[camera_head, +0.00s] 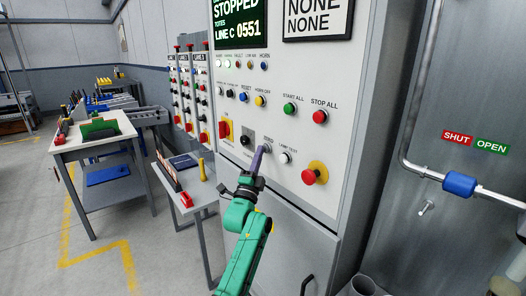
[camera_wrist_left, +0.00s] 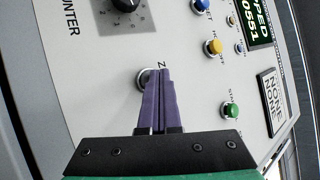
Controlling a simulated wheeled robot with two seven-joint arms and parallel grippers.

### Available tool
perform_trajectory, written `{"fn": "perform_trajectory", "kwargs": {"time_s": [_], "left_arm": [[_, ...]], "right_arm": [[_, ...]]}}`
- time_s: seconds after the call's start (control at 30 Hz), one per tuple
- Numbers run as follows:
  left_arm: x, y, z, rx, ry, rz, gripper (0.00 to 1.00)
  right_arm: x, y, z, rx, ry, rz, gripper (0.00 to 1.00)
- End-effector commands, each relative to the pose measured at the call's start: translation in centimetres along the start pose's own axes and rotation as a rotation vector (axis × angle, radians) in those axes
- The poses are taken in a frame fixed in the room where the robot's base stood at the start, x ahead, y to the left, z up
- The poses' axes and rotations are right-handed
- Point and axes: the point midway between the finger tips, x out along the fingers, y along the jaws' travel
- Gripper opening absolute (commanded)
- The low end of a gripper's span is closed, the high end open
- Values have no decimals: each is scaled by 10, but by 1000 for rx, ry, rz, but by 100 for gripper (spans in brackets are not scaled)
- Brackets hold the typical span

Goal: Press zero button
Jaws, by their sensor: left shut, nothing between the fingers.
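The zero button (camera_head: 267,149) is a small grey button on the light control panel (camera_head: 262,116), under a ZERO label. In the left wrist view the zero button (camera_wrist_left: 145,76) shows partly behind the fingers. My left gripper (camera_head: 259,153) has its purple fingers closed together and empty. In the left wrist view the left gripper (camera_wrist_left: 162,76) has its tips over or against the button; I cannot tell whether they touch it or whether it is pushed in. My right gripper is not in view.
A black knob (camera_head: 245,141) is left of the zero button and a white lamp test button (camera_head: 285,157) right of it. A red emergency stop (camera_head: 311,175) sticks out lower right. A small side table (camera_head: 196,196) stands at the left. A pipe runs at the right.

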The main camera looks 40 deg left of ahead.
Motion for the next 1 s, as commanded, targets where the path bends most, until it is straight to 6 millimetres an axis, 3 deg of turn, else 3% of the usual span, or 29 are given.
{"fn": "perform_trajectory", "kwargs": {"time_s": [0.73,1.0], "left_arm": [[4,3,-4,-1,1,0,0],[-4,-3,2,-1,0,2,0]], "right_arm": [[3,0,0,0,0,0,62],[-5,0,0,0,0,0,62]]}}
